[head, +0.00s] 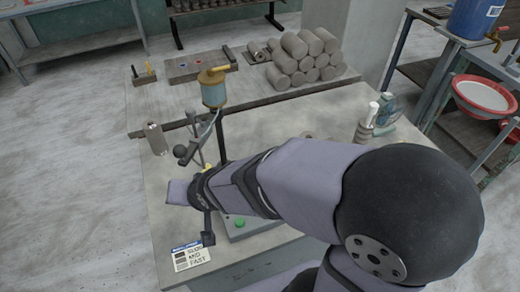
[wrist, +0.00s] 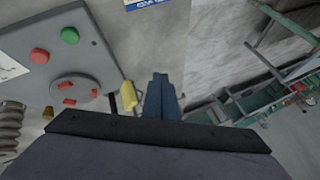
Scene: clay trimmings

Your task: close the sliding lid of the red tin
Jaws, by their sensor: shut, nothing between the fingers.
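I cannot make out a red tin or its sliding lid in either view; my arm covers part of the bench in the head view. My gripper (wrist: 161,78) shows in the wrist view with its two dark fingers together and nothing between them. In the head view the gripper (head: 208,238) points down over the front left of the bench, near a printed card. The gripper is beside a grey control box (wrist: 85,55) with red and green buttons.
A yellow-handled lever (wrist: 129,94) stands close to the fingers. The printed card (head: 190,257) lies at the bench's front edge. A machine with a tan-topped canister (head: 214,92) stands behind my arm. Stacked clay rolls (head: 300,58) lie at the back.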

